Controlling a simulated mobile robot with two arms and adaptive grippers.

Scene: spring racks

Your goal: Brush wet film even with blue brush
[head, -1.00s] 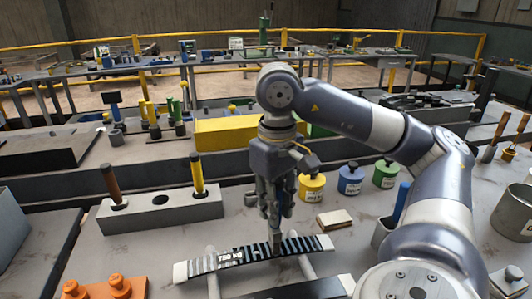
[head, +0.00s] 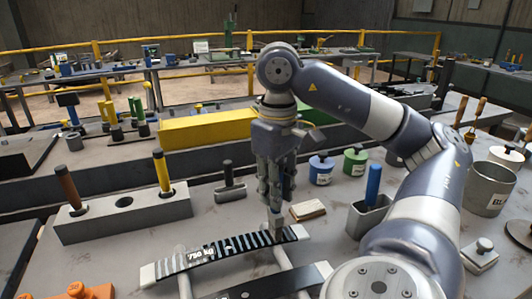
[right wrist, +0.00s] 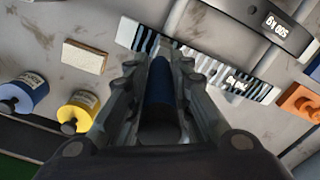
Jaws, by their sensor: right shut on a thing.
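The leaf spring marked 750 kg (head: 232,246) lies across rails in the head view, black with pale stripes and white ends. The right wrist view shows its striped surface (right wrist: 225,76). My right gripper (head: 274,192) points down over the spring's right part. It is shut on the blue brush, whose dark blue handle (right wrist: 160,88) stands between the fingers in the right wrist view. The brush's pale tip (head: 275,220) is at the spring's right part; whether it touches is hard to tell. My left gripper is not in view.
A second dark spring (head: 265,286) lies in front. A grey holder (head: 368,218) with a blue handle (head: 374,180) stands right. A grey block (head: 125,212) with brown and yellow handles stands left. A small pale block (head: 308,209) and blue pot (head: 321,168) lie behind.

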